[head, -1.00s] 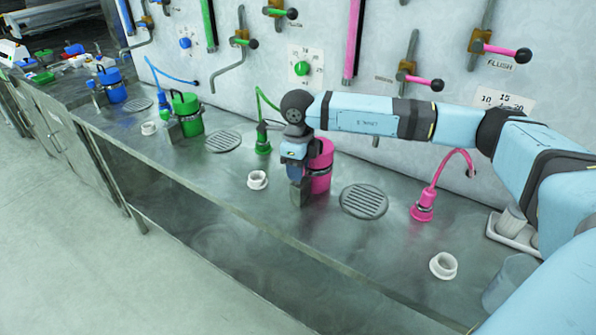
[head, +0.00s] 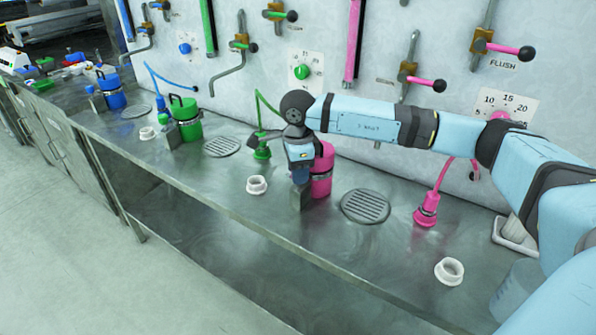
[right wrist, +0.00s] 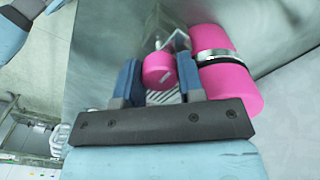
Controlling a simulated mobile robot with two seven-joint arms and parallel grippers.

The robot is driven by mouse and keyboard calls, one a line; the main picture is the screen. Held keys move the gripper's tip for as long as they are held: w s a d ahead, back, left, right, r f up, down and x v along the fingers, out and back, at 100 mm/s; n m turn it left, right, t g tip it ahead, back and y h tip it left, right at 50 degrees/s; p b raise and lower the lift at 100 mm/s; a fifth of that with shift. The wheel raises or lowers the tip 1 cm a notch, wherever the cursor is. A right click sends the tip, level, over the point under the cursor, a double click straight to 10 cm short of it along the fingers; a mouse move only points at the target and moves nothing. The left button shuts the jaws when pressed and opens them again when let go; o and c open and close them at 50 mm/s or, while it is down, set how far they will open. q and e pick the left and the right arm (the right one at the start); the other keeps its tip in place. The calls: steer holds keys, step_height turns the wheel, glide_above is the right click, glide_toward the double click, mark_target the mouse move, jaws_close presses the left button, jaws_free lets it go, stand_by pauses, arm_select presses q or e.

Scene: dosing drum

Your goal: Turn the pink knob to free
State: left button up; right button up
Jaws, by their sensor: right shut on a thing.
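The pink drum (head: 322,172) stands upright on the steel counter, with a metal band around it. It also shows in the right wrist view (right wrist: 232,82). A small round pink knob (right wrist: 158,71) sits beside the drum, in front of a metal bracket. My right gripper (right wrist: 159,80) is shut on this knob, one blue-grey finger on each side. In the head view my right gripper (head: 300,186) is at the left side of the drum and hides the knob. Any marking for free is not readable. My left gripper is not in view.
A round floor grate (head: 366,206) and a pink hose fitting (head: 427,211) are right of the drum. White ring sockets (head: 257,185) sit along the counter. A pink wall dial (head: 500,117) is partly behind my arm. A green drum (head: 187,122) stands farther left.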

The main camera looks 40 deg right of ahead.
stand_by(0.3)
steer(key=o, duration=0.9)
step_height(320, 180, up, 14)
steer(key=shift+f, duration=0.1)
stand_by(0.4)
